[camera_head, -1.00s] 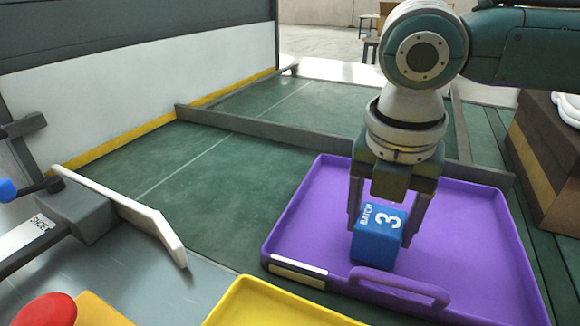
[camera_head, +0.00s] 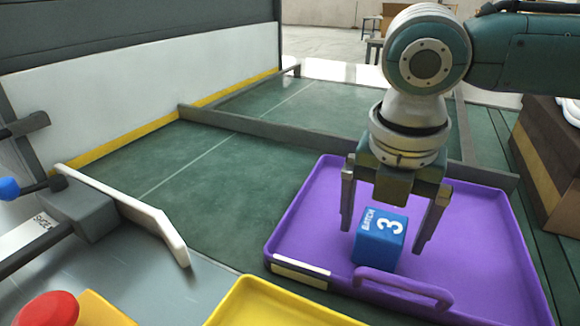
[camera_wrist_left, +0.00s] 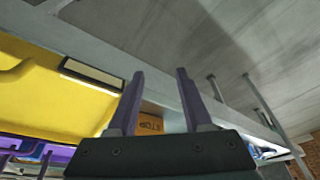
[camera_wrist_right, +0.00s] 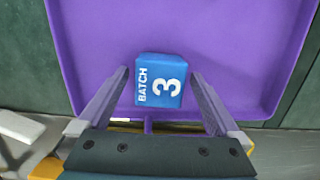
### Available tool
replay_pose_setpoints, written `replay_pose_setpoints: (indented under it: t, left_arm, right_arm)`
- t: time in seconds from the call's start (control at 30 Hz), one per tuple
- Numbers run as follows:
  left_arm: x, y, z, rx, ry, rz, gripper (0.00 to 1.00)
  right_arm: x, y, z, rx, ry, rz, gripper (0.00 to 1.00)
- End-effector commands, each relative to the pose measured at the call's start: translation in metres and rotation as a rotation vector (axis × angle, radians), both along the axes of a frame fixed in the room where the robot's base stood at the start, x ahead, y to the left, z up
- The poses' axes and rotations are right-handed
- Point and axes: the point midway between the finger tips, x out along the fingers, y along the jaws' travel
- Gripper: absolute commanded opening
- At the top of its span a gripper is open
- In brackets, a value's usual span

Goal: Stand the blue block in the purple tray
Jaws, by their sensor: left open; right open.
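The blue block (camera_head: 380,240), marked "BATCH 3", stands upright in the purple tray (camera_head: 480,262), near the tray's handle side. My right gripper (camera_head: 391,236) is open around the block, with a gap between each finger and the block's sides. In the right wrist view the block (camera_wrist_right: 160,80) lies between and beyond the open fingers (camera_wrist_right: 160,85), inside the purple tray (camera_wrist_right: 100,30). My left gripper (camera_wrist_left: 158,75) is open and empty in the left wrist view, away from the block; it does not show in the head view.
A yellow tray (camera_head: 240,312) lies in front of the purple one. A white guide bar (camera_head: 150,222) and a red button (camera_head: 48,310) are at the left. A grey rail (camera_head: 270,131) crosses the green belt (camera_head: 220,180). A brown box (camera_head: 545,160) stands at the right.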

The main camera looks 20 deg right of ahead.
Motion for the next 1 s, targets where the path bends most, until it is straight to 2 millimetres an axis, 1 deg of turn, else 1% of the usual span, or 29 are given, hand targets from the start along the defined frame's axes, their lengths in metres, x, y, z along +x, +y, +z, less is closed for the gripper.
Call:
replay_pose_setpoints:
  t: [0.17, 0.3, 0.4, 0.5, 0.6, 0.67, 0.77, 0.87, 0.9, 0.97, 1.0]
  left_arm:
    - [0.000, 0.001, 0.015, 0.005, 0.000, -0.003, 0.50]
    - [0.000, 0.001, 0.026, 0.005, 0.000, -0.004, 0.50]
    - [0.000, 0.001, 0.032, 0.005, 0.000, -0.004, 0.50]
    - [0.000, 0.001, 0.037, 0.005, 0.000, -0.004, 0.50]
    - [0.000, 0.001, 0.039, 0.005, 0.000, -0.004, 0.50]
    - [0.000, 0.001, 0.040, 0.005, 0.000, -0.003, 0.50]
    - [0.000, 0.001, 0.040, 0.004, 0.000, -0.002, 0.50]
    - [0.000, 0.000, 0.040, 0.000, 0.000, 0.000, 0.50]
    - [0.000, -0.001, 0.040, -0.002, 0.000, 0.002, 0.50]
    - [0.000, -0.001, 0.040, -0.004, 0.001, 0.003, 0.50]
    - [0.000, -0.001, 0.040, -0.005, 0.000, 0.004, 0.50]
  right_arm:
    - [-0.002, 0.003, 0.033, 0.001, -0.004, 0.001, 1.00]
    - [-0.005, 0.008, 0.066, 0.002, -0.004, 0.001, 1.00]
    - [-0.007, 0.010, 0.087, 0.002, -0.004, 0.001, 1.00]
    - [-0.009, 0.012, 0.103, 0.001, -0.002, -0.001, 1.00]
    - [-0.010, 0.013, 0.113, 0.001, -0.002, -0.001, 1.00]
    - [-0.011, 0.015, 0.116, 0.004, -0.003, -0.002, 1.00]
    - [-0.015, 0.028, 0.109, 0.032, -0.012, -0.027, 1.00]
    - [-0.026, 0.059, 0.091, 0.112, -0.040, -0.111, 1.00]
    - [-0.033, 0.075, 0.083, 0.161, -0.053, -0.169, 1.00]
    - [-0.043, 0.098, 0.072, 0.248, -0.074, -0.291, 1.00]
    - [-0.051, 0.112, 0.067, 0.308, -0.086, -0.390, 1.00]
